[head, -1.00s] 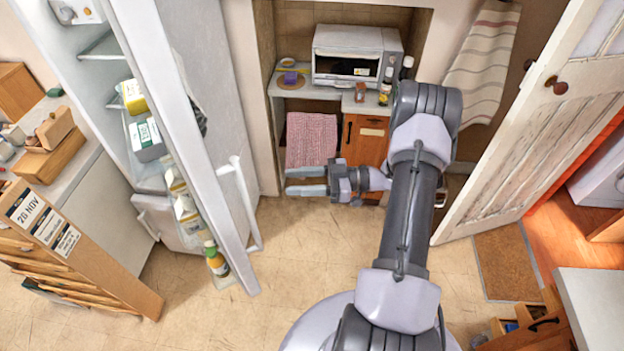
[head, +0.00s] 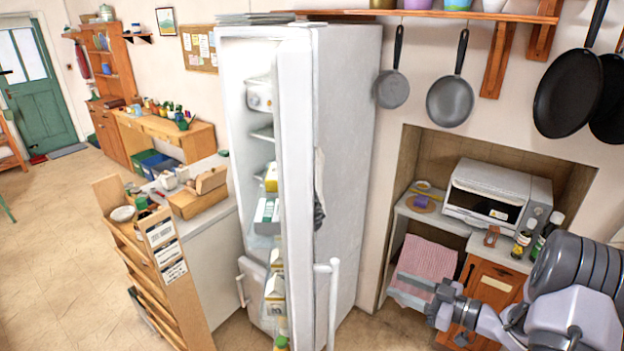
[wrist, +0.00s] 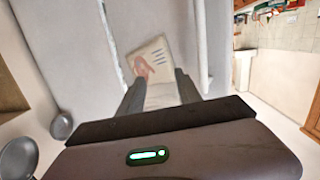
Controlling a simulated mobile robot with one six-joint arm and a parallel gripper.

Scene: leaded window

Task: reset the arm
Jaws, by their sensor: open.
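My gripper (head: 402,286) is at the lower right of the head view, in front of the alcove and right of the fridge. Its fingers point left and are apart, with nothing seen between them in that view. In the wrist view my gripper (wrist: 154,92) has its two fingers spread. A pale printed sheet or packet (wrist: 152,65) with a reddish picture shows beyond them; I cannot tell its distance, and the fingers do not visibly grip it. My arm's upper links fill the lower right corner of the head view.
The fridge door (head: 297,180) stands open, its handle (head: 327,300) facing right. A toaster oven (head: 490,195) and bottles stand in the alcove above a pink towel (head: 428,258). Pans (head: 450,100) hang above. A wooden rack (head: 150,260) stands left; floor beyond it is clear.

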